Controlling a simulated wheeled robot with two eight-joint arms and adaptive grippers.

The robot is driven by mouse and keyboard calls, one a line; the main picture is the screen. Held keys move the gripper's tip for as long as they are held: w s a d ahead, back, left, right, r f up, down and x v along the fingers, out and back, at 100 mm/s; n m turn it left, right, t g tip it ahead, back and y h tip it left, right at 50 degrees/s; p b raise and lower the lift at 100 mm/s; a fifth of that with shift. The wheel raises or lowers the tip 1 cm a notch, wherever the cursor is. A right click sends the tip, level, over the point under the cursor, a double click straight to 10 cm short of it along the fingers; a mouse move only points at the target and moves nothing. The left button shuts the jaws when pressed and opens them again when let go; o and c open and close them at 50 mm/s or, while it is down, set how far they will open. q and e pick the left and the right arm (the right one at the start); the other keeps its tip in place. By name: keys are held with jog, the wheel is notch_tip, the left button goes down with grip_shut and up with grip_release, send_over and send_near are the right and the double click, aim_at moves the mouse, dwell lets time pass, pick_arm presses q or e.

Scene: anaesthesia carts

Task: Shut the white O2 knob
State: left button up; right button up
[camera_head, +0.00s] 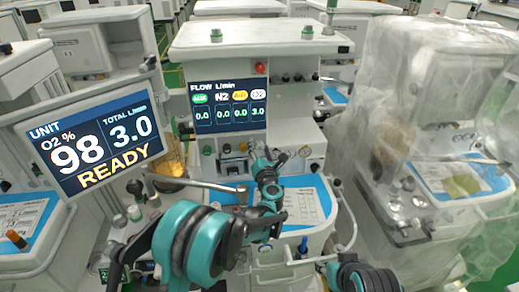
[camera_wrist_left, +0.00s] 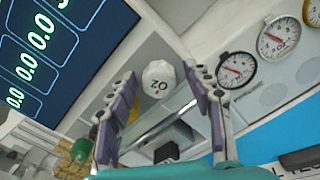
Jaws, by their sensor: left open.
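The white O2 knob (camera_wrist_left: 158,80) shows in the left wrist view, round with a scalloped rim, on the pale front panel of the cart. In that view my left gripper (camera_wrist_left: 161,73) is open, with one finger at each side of the knob and nothing held. I cannot tell whether the fingers touch it. In the head view my left gripper (camera_head: 269,158) reaches to the panel below the flow screen (camera_head: 229,105), and I cannot make out the knob there. That screen reads 3.0 in its O2 column and 0.0 in the others. My right gripper is not in view.
A tilted monitor (camera_head: 90,140) at the left reads O2 98, total 3.0, READY. Dial gauges (camera_wrist_left: 236,69) sit right of the knob. A blue-edged worktop (camera_head: 318,190) lies below the panel. A plastic-draped cart (camera_head: 437,100) stands close at the right.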

pick_arm(q)
jog(key=shift+c, duration=0.2)
jog(key=c, duration=1.1)
